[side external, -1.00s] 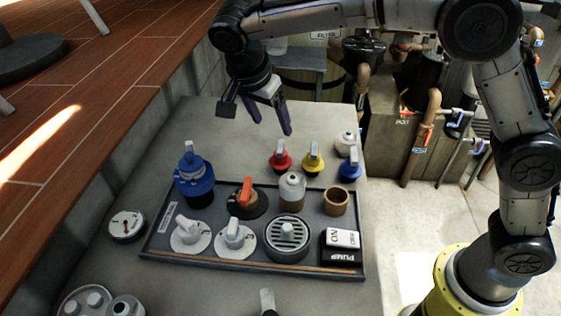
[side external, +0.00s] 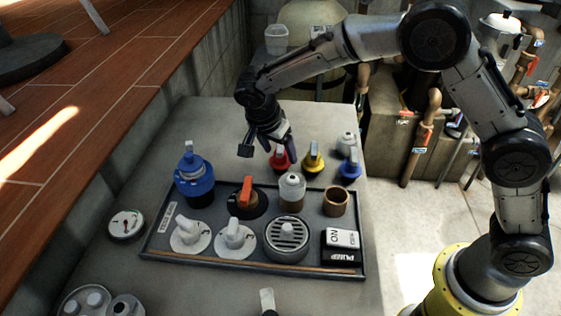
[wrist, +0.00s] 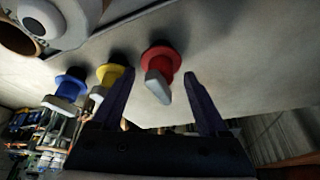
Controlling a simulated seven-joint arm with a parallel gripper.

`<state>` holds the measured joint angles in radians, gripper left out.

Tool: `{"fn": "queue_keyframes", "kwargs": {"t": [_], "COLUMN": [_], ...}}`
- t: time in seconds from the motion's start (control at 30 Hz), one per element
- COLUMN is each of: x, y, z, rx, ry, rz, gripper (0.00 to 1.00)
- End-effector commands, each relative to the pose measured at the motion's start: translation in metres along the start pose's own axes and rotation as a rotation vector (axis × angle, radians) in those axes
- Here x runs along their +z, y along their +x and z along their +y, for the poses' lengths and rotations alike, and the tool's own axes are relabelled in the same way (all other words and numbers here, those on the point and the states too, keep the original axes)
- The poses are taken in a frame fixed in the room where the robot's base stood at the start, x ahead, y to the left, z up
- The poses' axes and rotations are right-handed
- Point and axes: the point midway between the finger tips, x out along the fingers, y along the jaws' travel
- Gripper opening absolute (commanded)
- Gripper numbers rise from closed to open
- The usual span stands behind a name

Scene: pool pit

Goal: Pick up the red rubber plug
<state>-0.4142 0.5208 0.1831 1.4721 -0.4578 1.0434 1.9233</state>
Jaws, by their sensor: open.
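The red rubber plug (side external: 281,160) stands on the grey bench behind the tray, at the left end of a row with a yellow plug (side external: 313,158) and a blue plug (side external: 349,168). In the wrist view the red plug (wrist: 160,66) has a round red body and a pale grey handle. My gripper (side external: 272,156) is open and low, right at the red plug, and partly overlaps it in the side view. In the wrist view the gripper's fingers (wrist: 160,88) are apart, with the plug's handle between them in the picture. I cannot tell whether they touch it.
A dark tray (side external: 150,247) in front holds a blue-capped fitting (side external: 193,177), an orange-handled valve (side external: 246,195), a grey drain grate (side external: 288,238) and several other fittings. The bench left of the gripper is clear.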

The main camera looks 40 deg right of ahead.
Motion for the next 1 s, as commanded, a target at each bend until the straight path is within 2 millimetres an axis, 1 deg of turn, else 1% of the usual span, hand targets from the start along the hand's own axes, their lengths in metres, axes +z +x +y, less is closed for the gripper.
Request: {"fn": "queue_keyframes", "kwargs": {"t": [0.03, 0.1, 0.33, 0.37, 0.4, 0.77, 0.8, 1.0], "x": [-0.0003, -0.0004, -0.0003, -0.0003, -0.0003, -0.0002, -0.0002, -0.0003], "y": [0.0049, 0.0085, 0.0092, 0.0092, 0.0091, 0.0088, 0.0087, 0.0085], "z": [0.0001, -0.0001, -0.0002, -0.0001, -0.0002, -0.0002, -0.0002, -0.0004], "rx": [0.001, 0.000, -0.001, -0.001, -0.001, -0.002, -0.002, -0.002], "ry": [0.000, 0.000, 0.000, 0.000, 0.000, 0.000, 0.000, 0.000], "rz": [0.000, 0.000, 0.000, 0.000, 0.000, 0.000, 0.000, 0.000], "gripper": [0.78, 0.78, 0.78, 0.74, 0.67, 0.02, 0.00, 0.00]}}
